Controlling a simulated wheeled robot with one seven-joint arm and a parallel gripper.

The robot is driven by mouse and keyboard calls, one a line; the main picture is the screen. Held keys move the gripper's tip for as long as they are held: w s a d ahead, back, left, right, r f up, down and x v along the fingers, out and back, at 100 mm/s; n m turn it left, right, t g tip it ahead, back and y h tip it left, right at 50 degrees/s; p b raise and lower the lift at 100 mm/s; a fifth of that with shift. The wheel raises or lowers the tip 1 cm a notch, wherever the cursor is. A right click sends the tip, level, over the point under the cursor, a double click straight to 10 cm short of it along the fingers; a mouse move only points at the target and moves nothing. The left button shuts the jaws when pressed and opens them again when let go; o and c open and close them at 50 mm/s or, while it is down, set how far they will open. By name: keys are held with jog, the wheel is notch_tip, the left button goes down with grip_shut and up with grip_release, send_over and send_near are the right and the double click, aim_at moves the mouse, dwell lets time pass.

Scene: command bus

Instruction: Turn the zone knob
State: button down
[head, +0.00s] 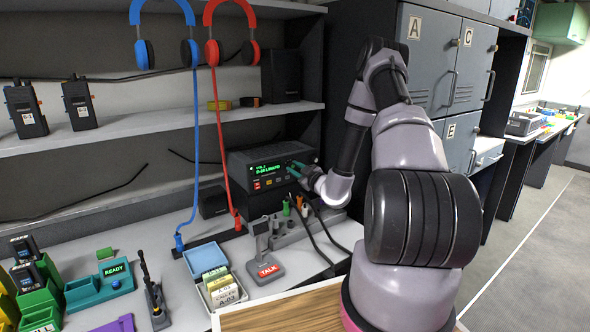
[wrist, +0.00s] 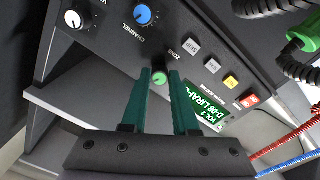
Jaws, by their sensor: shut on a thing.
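The zone knob (wrist: 159,79) is a small round green-faced knob under the ZONE label on the dark radio unit (head: 245,161). My gripper (head: 297,168) reaches the right part of the radio's front. In the wrist view, the green fingers of my gripper (wrist: 159,77) are shut on the zone knob, one on each side. The knob's sides are partly hidden by the fingers, and the fingers hide it in the head view. The radio's lit green display (wrist: 213,109) shows rotated in the wrist view.
The blue channel knob (wrist: 143,14) and a white knob (wrist: 73,19) sit near the zone knob. Grey, yellow and red buttons (wrist: 231,81) line the panel. Red and blue headset cords hang left.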

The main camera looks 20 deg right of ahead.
jog(key=n, duration=0.4)
jog(key=shift+n, duration=0.4)
jog(key=n, duration=0.3)
jog(key=shift+n, duration=0.4)
jog(key=n, duration=0.4)
jog(key=shift+n+y, duration=0.3)
jog(key=shift+n, duration=2)
jog(key=c, duration=0.7)
grip_release()
